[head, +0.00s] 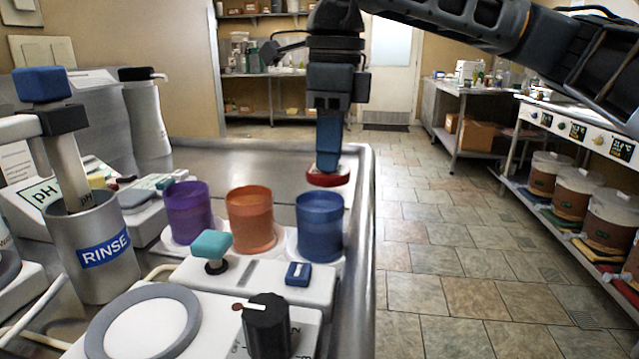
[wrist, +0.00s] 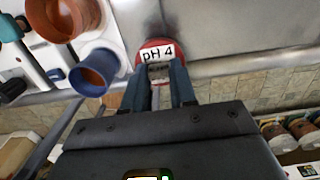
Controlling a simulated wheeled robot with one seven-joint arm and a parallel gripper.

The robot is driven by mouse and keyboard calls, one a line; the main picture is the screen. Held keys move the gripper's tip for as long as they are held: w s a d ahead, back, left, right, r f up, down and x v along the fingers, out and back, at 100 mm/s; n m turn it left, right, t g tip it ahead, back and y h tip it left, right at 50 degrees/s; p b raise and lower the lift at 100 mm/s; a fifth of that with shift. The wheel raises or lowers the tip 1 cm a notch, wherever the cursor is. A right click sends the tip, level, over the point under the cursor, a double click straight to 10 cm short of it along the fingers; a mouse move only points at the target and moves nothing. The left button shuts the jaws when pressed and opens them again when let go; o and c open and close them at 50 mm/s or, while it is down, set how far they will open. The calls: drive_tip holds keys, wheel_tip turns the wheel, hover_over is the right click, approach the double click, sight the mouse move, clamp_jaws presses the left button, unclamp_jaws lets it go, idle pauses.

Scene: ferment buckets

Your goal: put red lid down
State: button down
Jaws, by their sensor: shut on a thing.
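A red lid (head: 328,178) is held by my gripper (head: 328,160) above the steel counter, near its right edge, behind the blue cup (head: 320,226). The fingers of my gripper (wrist: 160,75) are shut on a small pale part at the lid's near side. The wrist view also shows the blue cup (wrist: 95,71), open at the top, left of the lid. I cannot tell exactly how high the lid is above the counter.
An orange cup (head: 251,219) and a purple cup (head: 189,212) stand left of the blue one. A RINSE beaker (head: 105,250) holds a probe. The steel counter (head: 255,160) is bare behind the cups. Its right edge drops to the tiled floor.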

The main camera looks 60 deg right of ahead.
drive_tip(key=shift+w+a+f, duration=0.4)
drive_tip(key=shift+w+f, duration=0.05)
drive_tip(key=shift+w, duration=0.2)
drive_tip(key=shift+f+b, duration=0.35)
drive_tip(key=shift+f, duration=1.65)
drive_tip(key=shift+f, duration=0.15)
drive_tip(key=c, duration=0.9)
unclamp_jaws()
wheel_tip(320, 180, up, 12)
drive_tip(key=p, duration=0.2)
drive_tip(key=shift+s+r, duration=0.2)
drive_tip(key=shift+s, duration=0.05)
